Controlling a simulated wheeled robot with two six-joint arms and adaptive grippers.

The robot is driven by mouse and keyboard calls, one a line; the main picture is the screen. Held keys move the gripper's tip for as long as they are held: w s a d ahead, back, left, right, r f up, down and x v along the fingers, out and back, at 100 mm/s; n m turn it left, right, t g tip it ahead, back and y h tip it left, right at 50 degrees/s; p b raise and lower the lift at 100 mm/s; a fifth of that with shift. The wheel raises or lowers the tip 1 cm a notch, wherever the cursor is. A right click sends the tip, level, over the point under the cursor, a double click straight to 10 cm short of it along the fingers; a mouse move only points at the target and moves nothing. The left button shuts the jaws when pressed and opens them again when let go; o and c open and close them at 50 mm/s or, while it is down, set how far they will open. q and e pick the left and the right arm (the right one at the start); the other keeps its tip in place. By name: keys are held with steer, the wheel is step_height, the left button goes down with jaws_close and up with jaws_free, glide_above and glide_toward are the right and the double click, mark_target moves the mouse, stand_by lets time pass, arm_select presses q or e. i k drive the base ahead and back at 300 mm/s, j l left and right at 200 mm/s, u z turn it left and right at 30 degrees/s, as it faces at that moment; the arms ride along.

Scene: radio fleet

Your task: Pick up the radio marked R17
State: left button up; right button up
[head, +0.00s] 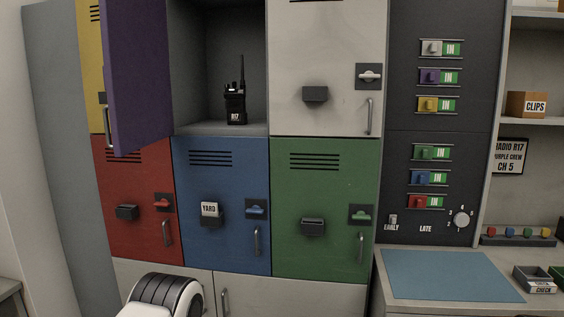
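The black radio (235,103) marked R17 stands upright in an open locker compartment (201,129) in the upper row. Its antenna points up, and its R17 label faces me. The purple door (138,80) of this compartment is swung open to the left and partly covers the yellow locker (92,70). Neither my left nor my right gripper is in view.
Closed red (133,205), blue (221,205), green (325,205) and white (324,65) lockers surround the open one. A switch panel (440,130) stands to the right. A counter with a blue mat (450,275) and small trays (535,279) is at lower right.

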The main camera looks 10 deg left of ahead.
mark_target(237, 115)
steer(key=j, duration=0.65)
steer(key=i+j, duration=0.1)
steer(key=j, duration=1.25)
steer(key=i+j+u, duration=0.1)
steer(key=j, duration=0.55)
